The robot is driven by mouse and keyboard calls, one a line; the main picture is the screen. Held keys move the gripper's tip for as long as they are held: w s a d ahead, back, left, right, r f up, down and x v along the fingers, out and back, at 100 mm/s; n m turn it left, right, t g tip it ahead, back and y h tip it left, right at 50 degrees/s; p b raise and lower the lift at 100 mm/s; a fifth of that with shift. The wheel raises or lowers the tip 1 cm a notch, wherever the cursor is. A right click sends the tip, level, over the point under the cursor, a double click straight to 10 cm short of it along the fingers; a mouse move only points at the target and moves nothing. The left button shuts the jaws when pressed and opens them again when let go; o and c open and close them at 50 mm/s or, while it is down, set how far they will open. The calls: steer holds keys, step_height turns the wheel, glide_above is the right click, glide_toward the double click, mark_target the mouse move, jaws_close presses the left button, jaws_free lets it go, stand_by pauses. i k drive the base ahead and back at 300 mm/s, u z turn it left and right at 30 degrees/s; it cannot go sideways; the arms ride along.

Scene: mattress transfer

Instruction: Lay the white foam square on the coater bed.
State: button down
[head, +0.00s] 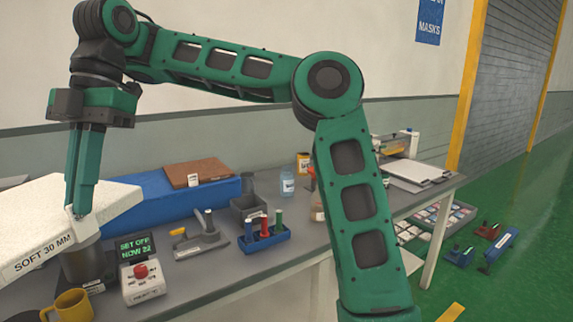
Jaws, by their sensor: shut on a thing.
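The white foam square (60,212), a thick slab marked "SOFT 30 MM" on its front edge, is at the left of the head view and runs out of the frame. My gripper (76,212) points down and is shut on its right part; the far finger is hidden. A dark cylinder (88,266) shows just below the slab; I cannot tell whether they touch. A machine with a flat pale plate (416,172), which looks like the coater bed, stands at the far right end of the bench, well away from my gripper. The plate looks bare.
The grey bench (220,266) holds a blue block (170,200) with a brown board (195,171), a tool rack (264,238), a grey hand tool (200,238), a red-button box (143,284) and a yellow mug (72,306). My arm arches over them.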

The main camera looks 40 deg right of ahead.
mark_target(413, 170)
steer(key=z, duration=0.55)
steer(key=k, duration=0.7)
steer(key=z, duration=0.95)
steer(key=k, duration=0.5)
steer(key=z, duration=0.65)
steer(key=i, duration=0.7)
steer(key=z, duration=0.55)
steer(key=i, duration=1.95)
steer(key=u, duration=0.5)
steer(key=i, duration=1.05)
steer(key=u, duration=0.55)
steer(key=i, duration=0.4)
steer(key=u, duration=0.55)
